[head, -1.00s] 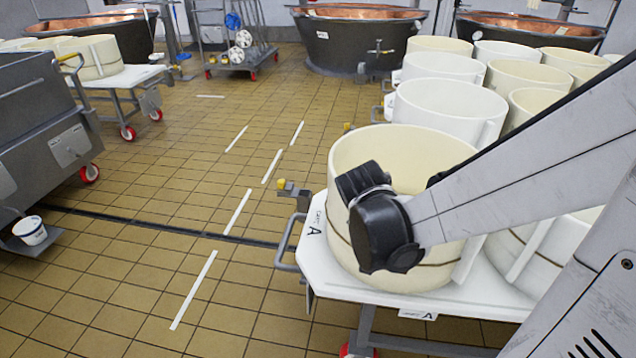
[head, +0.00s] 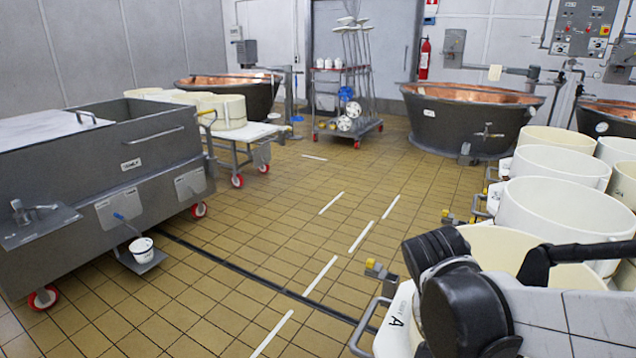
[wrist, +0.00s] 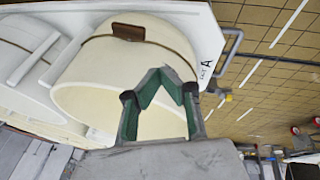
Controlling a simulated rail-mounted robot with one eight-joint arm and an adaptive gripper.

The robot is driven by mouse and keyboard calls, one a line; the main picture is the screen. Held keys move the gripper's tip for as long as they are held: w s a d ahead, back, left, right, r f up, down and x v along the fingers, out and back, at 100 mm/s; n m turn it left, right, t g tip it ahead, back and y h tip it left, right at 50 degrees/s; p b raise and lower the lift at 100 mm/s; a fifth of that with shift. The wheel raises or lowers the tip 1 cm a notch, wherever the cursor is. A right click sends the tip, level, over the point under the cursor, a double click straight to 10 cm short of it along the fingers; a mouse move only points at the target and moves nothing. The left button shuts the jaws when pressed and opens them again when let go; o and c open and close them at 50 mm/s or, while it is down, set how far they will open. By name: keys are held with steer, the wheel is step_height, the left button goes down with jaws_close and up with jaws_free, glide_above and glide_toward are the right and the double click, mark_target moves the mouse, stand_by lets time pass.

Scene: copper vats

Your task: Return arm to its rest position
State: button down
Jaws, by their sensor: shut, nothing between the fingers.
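My gripper (wrist: 166,82) is in the wrist view, its green-padded fingers closed together and empty. It shows in front of a large cream round mould (wrist: 98,75) with a dark band around it, standing on a white cart top marked A (wrist: 203,30). I cannot tell whether there is any contact. In the head view my arm reaches in from the lower right, with its black joints in front of the nearest mould (head: 505,243) and over the cart (head: 392,328). The gripper's fingers are hidden there.
Several more cream moulds (head: 553,166) stand behind on the right. Copper vats (head: 468,118) line the back, with a wheeled rack (head: 345,105) between them. A grey steel tank (head: 150,160) with a white bucket (head: 141,250) is on the left. The tiled floor between (head: 290,215) is open.

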steer(key=s+a+r+n+t+y+p, duration=0.2)
steer(key=a+r, duration=0.1)
steer(key=r, duration=0.3)
steer(key=s+a+r+n+t+y+p, duration=0.1)
steer(key=s+a+r+n+t+p, duration=0.1)
steer(key=r, duration=0.5)
steer(key=shift+s+a+r+n+t+y+p, duration=0.15)
steer(key=shift+s+a+n+t+y+p, duration=0.3)
steer(key=shift+a, duration=0.2)
